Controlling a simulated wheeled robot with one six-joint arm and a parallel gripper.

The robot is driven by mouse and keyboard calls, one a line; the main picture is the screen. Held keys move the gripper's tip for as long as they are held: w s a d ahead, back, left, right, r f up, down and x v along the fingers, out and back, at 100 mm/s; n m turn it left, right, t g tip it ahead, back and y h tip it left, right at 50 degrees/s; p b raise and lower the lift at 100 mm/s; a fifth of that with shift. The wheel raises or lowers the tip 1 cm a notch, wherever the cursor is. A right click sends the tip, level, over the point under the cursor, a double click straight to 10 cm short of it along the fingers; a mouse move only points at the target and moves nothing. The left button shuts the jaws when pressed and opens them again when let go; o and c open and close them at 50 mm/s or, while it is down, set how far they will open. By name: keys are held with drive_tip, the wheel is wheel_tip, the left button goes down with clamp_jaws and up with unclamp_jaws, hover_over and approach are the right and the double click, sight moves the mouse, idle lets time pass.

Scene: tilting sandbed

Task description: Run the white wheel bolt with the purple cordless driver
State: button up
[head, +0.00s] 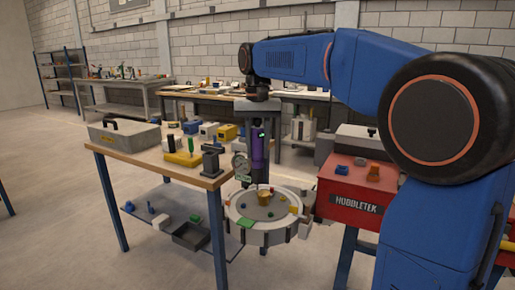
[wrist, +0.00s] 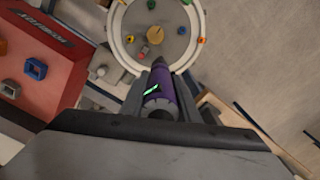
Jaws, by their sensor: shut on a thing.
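My gripper (head: 257,120) is shut on the purple cordless driver (head: 258,150) and holds it upright above the round sandbed (head: 238,222). In the wrist view, the purple driver (wrist: 160,92) sits between the two grey fingers of my gripper (wrist: 160,82), with its nose pointing towards the sandbed (wrist: 118,40). A tan round piece (wrist: 155,35) lies near the bed's middle. I cannot pick out the white wheel bolt in either view.
Small coloured pieces, among them a green block (head: 246,222), lie around the bed. A wooden-topped bench (head: 150,157) with tools stands to its left. A red toolbox (head: 350,195) stands close on the right. A dial gauge (head: 241,165) is just left of the driver.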

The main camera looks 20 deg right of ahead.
sight(258, 124)
drive_tip(key=shift+f, duration=0.4)
idle(0.9)
idle(0.4)
drive_tip(key=shift+r, duration=3.05)
